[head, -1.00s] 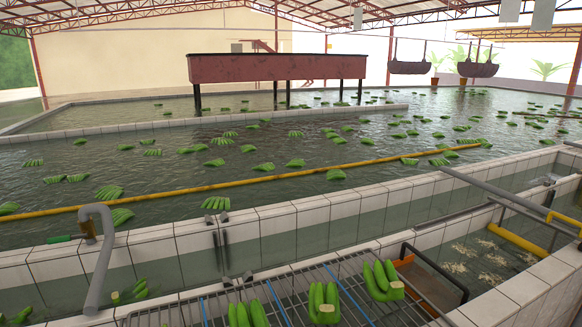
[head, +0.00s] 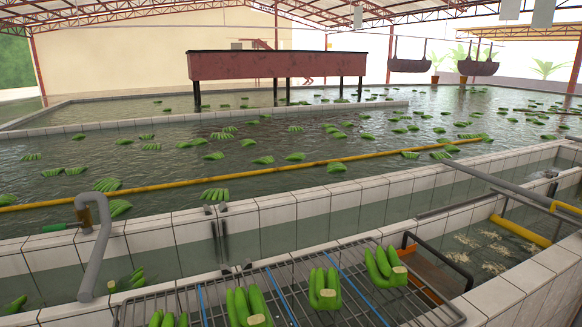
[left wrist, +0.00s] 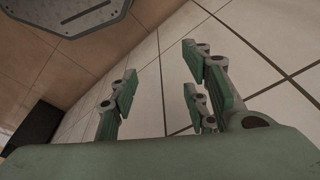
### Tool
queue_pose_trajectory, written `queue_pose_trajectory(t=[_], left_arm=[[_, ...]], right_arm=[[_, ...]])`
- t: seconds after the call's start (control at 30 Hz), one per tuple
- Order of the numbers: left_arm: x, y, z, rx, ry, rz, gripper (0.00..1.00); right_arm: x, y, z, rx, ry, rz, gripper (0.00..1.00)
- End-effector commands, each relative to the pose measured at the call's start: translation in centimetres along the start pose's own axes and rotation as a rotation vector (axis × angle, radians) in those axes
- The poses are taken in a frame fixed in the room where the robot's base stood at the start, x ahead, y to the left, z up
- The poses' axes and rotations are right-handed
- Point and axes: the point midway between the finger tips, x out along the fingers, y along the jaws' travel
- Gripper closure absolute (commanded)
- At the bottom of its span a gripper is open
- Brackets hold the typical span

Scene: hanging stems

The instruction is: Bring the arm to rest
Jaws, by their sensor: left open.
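My left gripper (left wrist: 160,72) shows in the left wrist view with its jointed green-padded fingers spread wide. Nothing is between the fingers. Pale tiled floor (left wrist: 255,60) lies beyond them, and no fruit is near them. Neither gripper nor arm shows in the head view. My right gripper is in no view.
In the head view a wire rack (head: 275,300) at the front bears several green banana clusters (head: 385,266). A bent grey pipe (head: 98,250) stands at the left. Tiled tank walls (head: 290,212) cross the middle. Bananas float in the water beyond, near a yellow pipe (head: 235,180).

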Motion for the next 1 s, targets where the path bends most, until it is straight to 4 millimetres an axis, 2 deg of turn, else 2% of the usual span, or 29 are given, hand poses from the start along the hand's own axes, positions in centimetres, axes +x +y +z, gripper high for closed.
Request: queue_pose_trajectory(t=[0.03,0.1,0.2,0.3,0.43,0.6,1.0], left_arm=[[3.2,0.1,2.3,0.003,-0.021,0.002,0.57],[6.4,0.3,5.2,0.007,-0.038,0.003,0.57],[10.1,0.5,9.4,0.012,-0.058,0.005,0.57],[12.7,0.6,13.3,0.016,-0.075,0.007,0.57],[14.4,0.6,17.2,0.021,-0.091,0.008,0.57],[15.0,0.6,19.2,0.024,-0.098,0.008,0.57],[15.0,0.6,19.3,0.024,-0.098,0.008,0.57]], right_arm=[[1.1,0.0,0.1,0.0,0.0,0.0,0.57],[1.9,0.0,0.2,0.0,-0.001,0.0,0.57],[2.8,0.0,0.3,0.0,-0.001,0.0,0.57],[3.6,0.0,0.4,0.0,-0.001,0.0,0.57],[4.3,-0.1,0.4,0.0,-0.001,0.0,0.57],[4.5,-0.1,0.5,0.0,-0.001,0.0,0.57],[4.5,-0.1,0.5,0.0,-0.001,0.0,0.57]])
